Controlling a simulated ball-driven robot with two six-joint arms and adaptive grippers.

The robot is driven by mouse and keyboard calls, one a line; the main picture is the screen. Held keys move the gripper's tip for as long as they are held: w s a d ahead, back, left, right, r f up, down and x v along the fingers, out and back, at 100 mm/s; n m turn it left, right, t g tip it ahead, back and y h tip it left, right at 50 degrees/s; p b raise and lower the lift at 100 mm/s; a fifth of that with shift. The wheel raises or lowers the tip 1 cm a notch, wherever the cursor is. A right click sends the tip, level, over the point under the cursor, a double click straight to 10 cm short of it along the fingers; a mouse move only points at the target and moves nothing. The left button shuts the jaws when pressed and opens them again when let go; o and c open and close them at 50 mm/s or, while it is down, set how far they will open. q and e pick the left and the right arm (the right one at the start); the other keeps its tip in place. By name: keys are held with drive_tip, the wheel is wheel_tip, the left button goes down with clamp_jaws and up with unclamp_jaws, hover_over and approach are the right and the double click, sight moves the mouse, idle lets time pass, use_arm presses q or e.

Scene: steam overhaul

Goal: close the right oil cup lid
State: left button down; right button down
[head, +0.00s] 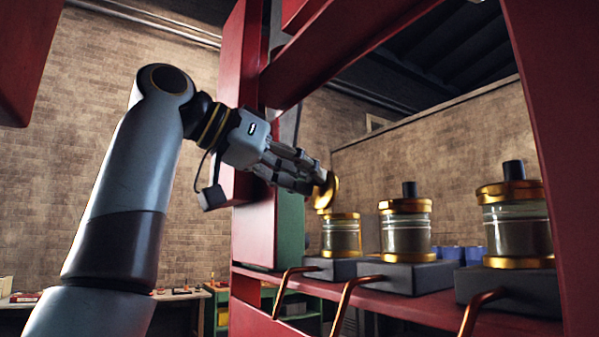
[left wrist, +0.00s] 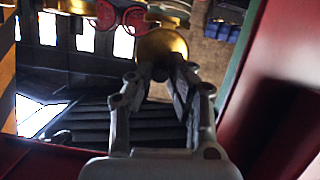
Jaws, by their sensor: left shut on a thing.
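Three glass oil cups with brass rims stand in a row on a red ledge. The leftmost cup (head: 341,237) has its brass lid (head: 328,193) raised and tilted steeply above its left side. The middle cup (head: 405,229) and the rightmost cup (head: 516,224) have brass lids with black knobs lying flat on top. My left gripper (head: 318,183) reaches in from the left and is shut at the raised lid; the gripped part is hidden by the fingers. In the left wrist view, the round brass lid (left wrist: 163,46) sits at the fingertips (left wrist: 162,72). My right gripper is out of view.
Red frame posts and beams surround the cups, with a red post (head: 555,150) at the right. Copper pipes (head: 346,300) curve down in front of the dark cup bases. A green panel (head: 290,230) stands left of the leftmost cup. Blue containers (head: 462,255) show behind.

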use_arm(q)
drive_tip(key=shift+w+d+r+g+y, duration=0.25)
drive_tip(key=shift+d+g+y, duration=0.15)
drive_tip(key=shift+y, duration=0.25)
drive_tip(key=shift+w+d+r+g+y, duration=0.2)
drive_tip(key=shift+w+d+g+y, duration=0.1)
drive_tip(key=shift+g+y, duration=0.3)
drive_tip(key=c, duration=1.2)
unclamp_jaws()
drive_tip(key=shift+f, duration=0.1)
drive_tip(key=shift+c, duration=0.2)
wheel_tip(320, 180, up, 10)
